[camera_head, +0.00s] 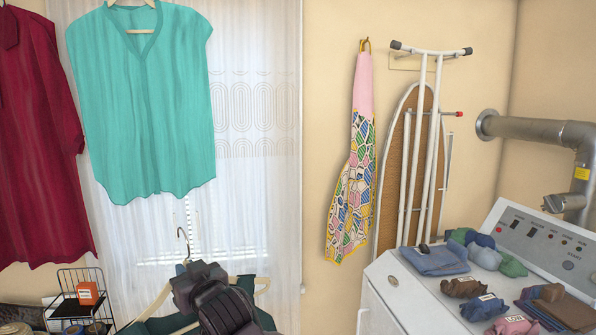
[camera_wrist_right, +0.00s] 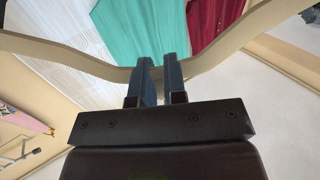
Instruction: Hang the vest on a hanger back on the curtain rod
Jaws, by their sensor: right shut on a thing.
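The vest (camera_head: 157,325) is dark green and shows only in part at the bottom of the head view. It hangs on a light wooden hanger (camera_head: 263,284) with a thin metal hook (camera_head: 182,236) pointing up. My right gripper (camera_head: 190,275) is shut on the hanger near its middle, just below the hook. In the right wrist view, the fingers (camera_wrist_right: 156,80) close on the curved hanger bar (camera_wrist_right: 65,57). My gripper and wrist hide part of the vest and hanger in the head view. The curtain rod is out of the head view. My left gripper is not in view.
A teal blouse (camera_head: 145,100) and a dark red garment (camera_head: 40,140) hang at the upper left before a white curtain (camera_head: 255,150). A wire rack (camera_head: 85,300) stands lower left.

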